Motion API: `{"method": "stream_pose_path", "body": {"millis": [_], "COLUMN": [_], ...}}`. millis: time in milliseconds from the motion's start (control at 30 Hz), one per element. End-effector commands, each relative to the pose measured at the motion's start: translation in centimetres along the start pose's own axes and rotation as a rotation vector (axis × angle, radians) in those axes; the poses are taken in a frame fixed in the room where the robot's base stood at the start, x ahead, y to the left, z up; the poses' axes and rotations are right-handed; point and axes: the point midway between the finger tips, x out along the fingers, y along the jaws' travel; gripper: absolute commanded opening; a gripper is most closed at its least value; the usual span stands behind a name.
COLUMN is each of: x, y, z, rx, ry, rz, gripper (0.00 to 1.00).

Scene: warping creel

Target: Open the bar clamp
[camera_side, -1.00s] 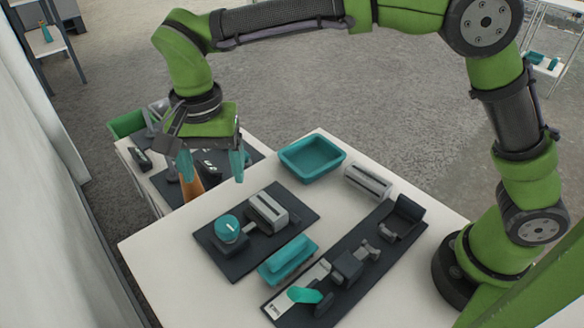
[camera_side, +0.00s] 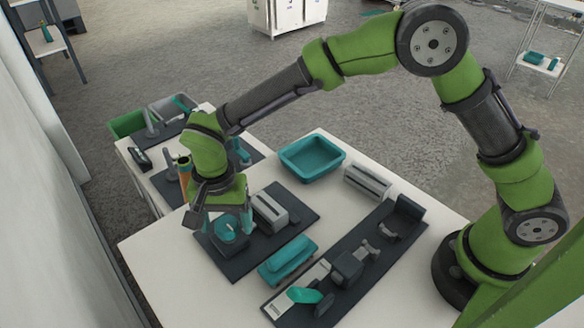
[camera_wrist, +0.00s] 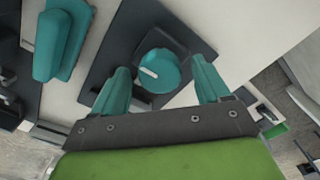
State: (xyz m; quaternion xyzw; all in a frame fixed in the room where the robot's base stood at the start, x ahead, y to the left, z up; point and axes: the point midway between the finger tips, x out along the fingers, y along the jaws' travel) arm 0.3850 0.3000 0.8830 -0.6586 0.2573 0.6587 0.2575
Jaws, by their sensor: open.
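A round teal knob (camera_side: 230,230) with a white mark stands on a dark base plate, beside a grey block (camera_side: 270,212). A long dark plate to the right carries a fixture with a dark block (camera_side: 347,268), small grey parts and a teal lever (camera_side: 304,295). I cannot tell for sure which of these is the bar clamp. My gripper (camera_side: 224,215) is open and points down over the knob. In the wrist view the knob (camera_wrist: 158,72) lies between the open teal fingers. Contact with it cannot be told. The gripper partly hides the knob in the side view.
A teal handled piece (camera_side: 287,260) lies between the two plates. A teal tray (camera_side: 312,155) and a grey ribbed block (camera_side: 368,182) stand at the back. A second table with a green bin (camera_side: 126,124) is at the far left. The front left table area is clear.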

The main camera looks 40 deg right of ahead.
Motion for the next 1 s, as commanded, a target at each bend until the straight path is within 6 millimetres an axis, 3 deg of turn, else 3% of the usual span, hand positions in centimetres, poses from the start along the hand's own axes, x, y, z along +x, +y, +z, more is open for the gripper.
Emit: {"method": "stream_pose_path", "body": {"millis": [100,467,767,1000], "x": [-0.02,-0.06,-0.09,-0.11], "y": [0.00,0.00,0.00,0.00], "z": [0.00,-0.01,-0.02,-0.02], "rx": [0.000,0.000,-0.038,-0.175], "ry": [0.000,0.000,0.000,0.000], "rz": [0.000,0.000,0.000,0.000], "gripper": [0.74,0.20,0.20,0.20]}}
